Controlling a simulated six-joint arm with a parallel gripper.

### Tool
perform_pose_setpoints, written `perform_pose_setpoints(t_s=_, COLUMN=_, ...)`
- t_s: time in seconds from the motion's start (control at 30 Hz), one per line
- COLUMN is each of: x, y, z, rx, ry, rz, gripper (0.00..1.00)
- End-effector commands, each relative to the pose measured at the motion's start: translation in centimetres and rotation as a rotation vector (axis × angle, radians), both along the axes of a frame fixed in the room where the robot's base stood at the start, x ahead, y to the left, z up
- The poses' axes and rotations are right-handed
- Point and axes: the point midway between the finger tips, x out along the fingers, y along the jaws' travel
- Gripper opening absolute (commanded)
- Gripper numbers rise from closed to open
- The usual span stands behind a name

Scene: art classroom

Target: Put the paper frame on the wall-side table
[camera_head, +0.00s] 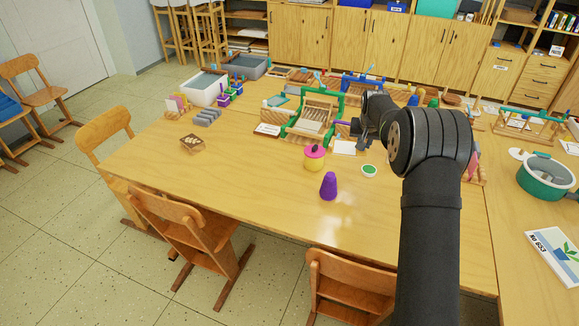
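Several wooden frames with coloured ends stand on the long wooden table (240,170). A green-and-wood frame (318,112) is in the middle of its far half, just left of my gripper. A blue-ended frame (362,85) is behind it. I cannot tell which of these is the paper frame. My gripper (358,136) is over the far half of the table, beside the green-and-wood frame. Its fingers are small, dark and partly hidden by my wrist, so their opening is unclear. No table against the wall can be told for certain; another wooden table (510,235) adjoins on the right.
A yellow pot (314,158) with a pink lid, a purple cone (328,186) and a small green-topped dish (369,171) stand in front of my gripper. Grey-and-white tubs (206,88) are far left. A green pot (546,177) is right. Chairs (185,220) line the near side. The table's near left is clear.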

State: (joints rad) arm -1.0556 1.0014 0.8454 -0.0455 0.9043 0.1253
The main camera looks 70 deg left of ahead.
Motion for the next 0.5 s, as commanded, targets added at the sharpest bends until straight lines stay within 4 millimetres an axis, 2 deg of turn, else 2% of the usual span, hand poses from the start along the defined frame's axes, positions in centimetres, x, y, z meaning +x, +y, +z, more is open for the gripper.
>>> perform_pose_setpoints(t_s=0.03, x=-2.4, y=2.2, z=-0.2, rx=0.001, ry=-0.001, rz=0.037, gripper=0.00)
perform_pose_setpoints(t_s=0.2, x=-9.2, y=7.5, z=-0.5, rx=0.000, ry=0.000, rz=0.129, gripper=0.00)
perform_pose_setpoints(t_s=0.3, x=-12.4, y=9.6, z=-0.6, rx=0.000, ry=-0.002, rz=0.168, gripper=0.00)
perform_pose_setpoints(t_s=0.5, x=-16.6, y=11.9, z=-0.8, rx=0.000, ry=-0.002, rz=0.218, gripper=0.00)
